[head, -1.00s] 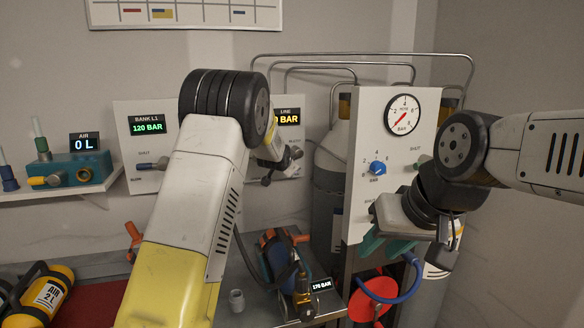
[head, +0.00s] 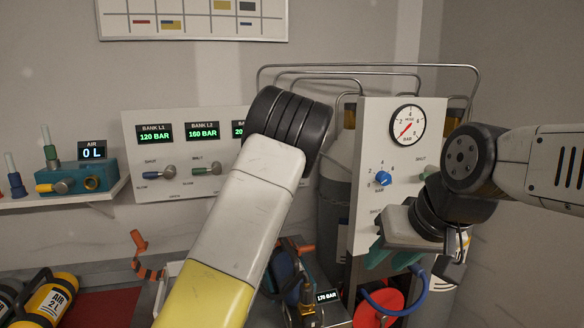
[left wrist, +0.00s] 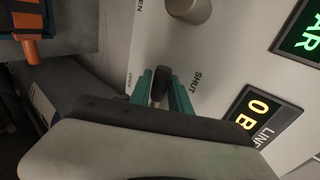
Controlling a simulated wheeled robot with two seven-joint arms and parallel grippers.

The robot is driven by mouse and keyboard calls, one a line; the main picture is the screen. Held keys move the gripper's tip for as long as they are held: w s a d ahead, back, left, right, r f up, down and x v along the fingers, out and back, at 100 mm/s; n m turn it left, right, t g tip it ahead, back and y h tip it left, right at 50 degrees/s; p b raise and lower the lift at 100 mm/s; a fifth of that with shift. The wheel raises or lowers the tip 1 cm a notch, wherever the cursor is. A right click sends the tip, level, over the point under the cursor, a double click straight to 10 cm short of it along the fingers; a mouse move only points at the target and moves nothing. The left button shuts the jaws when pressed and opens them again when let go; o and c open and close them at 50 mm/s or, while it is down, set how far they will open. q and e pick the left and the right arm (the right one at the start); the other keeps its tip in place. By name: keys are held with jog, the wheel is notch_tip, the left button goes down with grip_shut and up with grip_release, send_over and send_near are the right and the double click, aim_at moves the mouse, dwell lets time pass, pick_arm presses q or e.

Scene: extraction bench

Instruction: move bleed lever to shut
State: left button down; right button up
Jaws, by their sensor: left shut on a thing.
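In the left wrist view the bleed lever (left wrist: 160,84) shows as a dark handle on the pale panel, beside the SHUT lettering. My left gripper (left wrist: 161,96) is shut on it, with one teal finger on each side. A round metal hub (left wrist: 188,8) sits nearby on the panel. In the head view my left arm hides the left gripper, the lever and the line display. My right gripper (head: 390,258) is in front of the lower gauge panel, with its teal fingers apart and nothing seen between them.
The line display (left wrist: 258,115) shows a yellow 0. The bank panel (head: 185,195) has several levers and green displays. The gauge panel (head: 370,130) stands at right with a blue knob (head: 383,178). A blue hose (head: 410,300) hangs below. A yellow cylinder (head: 50,300) lies at lower left.

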pick_arm(q)
jog(key=shift+r, duration=0.1)
dwell(0.4)
jog(key=c, duration=1.5)
grip_release()
jog(key=v, duration=0.7)
jog(key=shift+s+d+r, duration=0.15)
jog(key=shift+s+r, duration=0.05)
jog(key=shift+s, duration=0.1)
